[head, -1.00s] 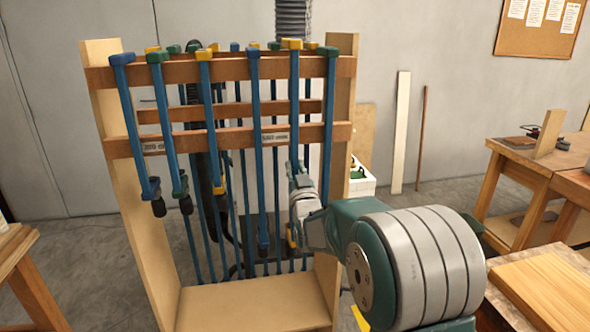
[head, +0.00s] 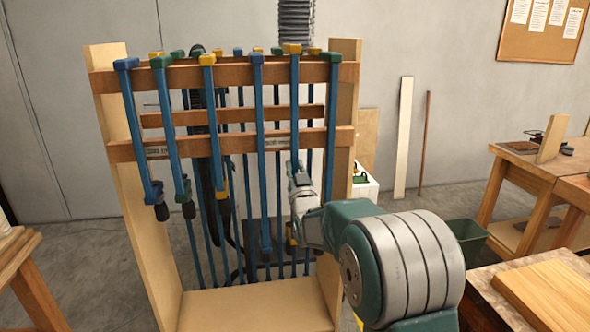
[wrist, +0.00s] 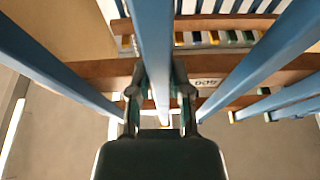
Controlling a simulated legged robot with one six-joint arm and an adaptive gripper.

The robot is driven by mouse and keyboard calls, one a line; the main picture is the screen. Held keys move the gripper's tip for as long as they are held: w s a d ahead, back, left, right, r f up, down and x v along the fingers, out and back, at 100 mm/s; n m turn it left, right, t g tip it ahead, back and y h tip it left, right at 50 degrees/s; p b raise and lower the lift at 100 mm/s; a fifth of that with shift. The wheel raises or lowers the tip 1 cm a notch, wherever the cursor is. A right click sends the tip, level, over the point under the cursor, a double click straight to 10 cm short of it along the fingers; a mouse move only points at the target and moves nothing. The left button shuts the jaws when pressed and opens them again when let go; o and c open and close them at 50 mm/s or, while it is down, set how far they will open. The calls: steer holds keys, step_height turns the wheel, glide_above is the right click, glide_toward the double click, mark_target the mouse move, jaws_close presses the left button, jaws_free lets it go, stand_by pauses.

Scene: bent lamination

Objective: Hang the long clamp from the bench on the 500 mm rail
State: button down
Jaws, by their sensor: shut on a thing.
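My gripper (head: 294,185) is shut on the blue bar of a long clamp (head: 293,110) with a yellow head. The clamp hangs upright in front of the rack's right part, its head at the level of the top rail (head: 225,76). I cannot tell whether the head bears on the rail. In the wrist view my fingers (wrist: 160,100) close around the middle blue bar (wrist: 150,30). A 500 label (wrist: 207,82) is on the wooden rail just right of it. The labelled lower rail (head: 225,142) also shows in the head view.
Other blue clamps (head: 258,150) hang closely on both sides, several more behind. The rack's right post (head: 342,150) stands close to my arm. A bench (head: 490,285) with a board is at the lower right, a table (head: 30,270) at the lower left.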

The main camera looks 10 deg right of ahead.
steer(key=shift+f, duration=0.15)
stand_by(0.5)
steer(key=shift+f, duration=0.7)
stand_by(0.3)
steer(key=c, duration=0.5)
jaws_free()
steer(key=shift+c, duration=0.2)
steer(key=shift+o, duration=0.3)
steer(key=shift+f, duration=0.1)
steer(key=v, duration=1.2)
